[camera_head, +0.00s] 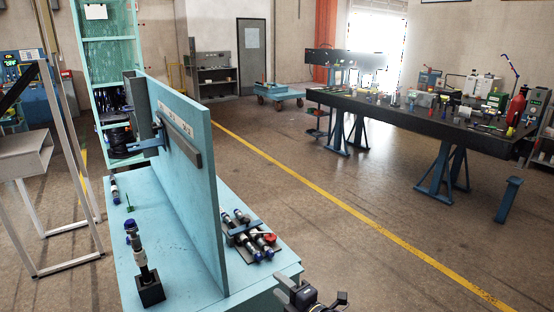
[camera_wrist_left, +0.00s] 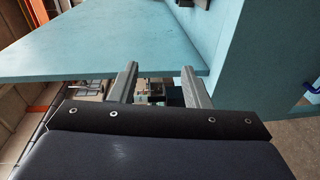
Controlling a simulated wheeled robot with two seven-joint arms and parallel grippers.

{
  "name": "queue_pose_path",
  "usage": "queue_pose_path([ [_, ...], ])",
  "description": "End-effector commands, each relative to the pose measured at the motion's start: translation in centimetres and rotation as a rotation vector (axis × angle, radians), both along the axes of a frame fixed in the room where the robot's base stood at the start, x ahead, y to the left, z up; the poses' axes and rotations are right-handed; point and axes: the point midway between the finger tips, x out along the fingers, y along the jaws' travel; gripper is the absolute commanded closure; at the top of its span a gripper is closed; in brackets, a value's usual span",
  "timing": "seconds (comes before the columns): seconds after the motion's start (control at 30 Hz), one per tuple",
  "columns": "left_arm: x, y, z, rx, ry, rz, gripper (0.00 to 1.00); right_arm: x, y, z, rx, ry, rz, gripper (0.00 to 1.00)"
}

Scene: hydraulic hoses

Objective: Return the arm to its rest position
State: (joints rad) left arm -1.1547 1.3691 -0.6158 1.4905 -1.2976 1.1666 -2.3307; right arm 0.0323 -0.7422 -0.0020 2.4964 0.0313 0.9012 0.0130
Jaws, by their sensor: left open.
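My left gripper (camera_head: 281,287) shows at the bottom edge of the head view, just off the near right corner of the teal bench. In the left wrist view its two grey fingers (camera_wrist_left: 160,78) are apart with nothing between them. Several hydraulic hoses with blue and black ends (camera_head: 246,233) lie in a rack on the bench, right of the upright panel. Another hose (camera_head: 138,250) stands upright in a black block left of the panel. A short hose (camera_head: 114,190) is farther back on that side. My right gripper is not in view.
The teal bench (camera_head: 165,228) carries a tall upright panel (camera_head: 190,150) along its middle. The bench edge (camera_wrist_left: 100,70) is close beyond my fingers in the wrist view. A cluttered dark table (camera_head: 400,108) stands at the back right. The floor between is open, crossed by a yellow line.

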Motion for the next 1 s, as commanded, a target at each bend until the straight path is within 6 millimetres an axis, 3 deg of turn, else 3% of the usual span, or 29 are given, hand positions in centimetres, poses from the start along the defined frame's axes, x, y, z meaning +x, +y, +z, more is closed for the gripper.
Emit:
queue_pose_path([
  [0.27,-0.7,5.2,0.3,-0.286,-0.031,0.183,0.57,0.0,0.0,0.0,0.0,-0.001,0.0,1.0],
  [0.53,-3.8,12.7,0.6,-0.757,-0.147,0.551,0.57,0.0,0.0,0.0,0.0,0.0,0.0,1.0],
  [0.67,-7.2,17.1,0.9,-1.083,-0.285,0.867,0.57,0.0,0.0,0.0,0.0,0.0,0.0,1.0],
  [0.8,-12.0,20.7,1.9,-1.431,-0.515,1.29,0.57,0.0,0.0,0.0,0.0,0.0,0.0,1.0],
  [1.0,-18.9,23.1,4.3,-1.775,-0.925,1.912,0.57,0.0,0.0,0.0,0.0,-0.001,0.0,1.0],
])
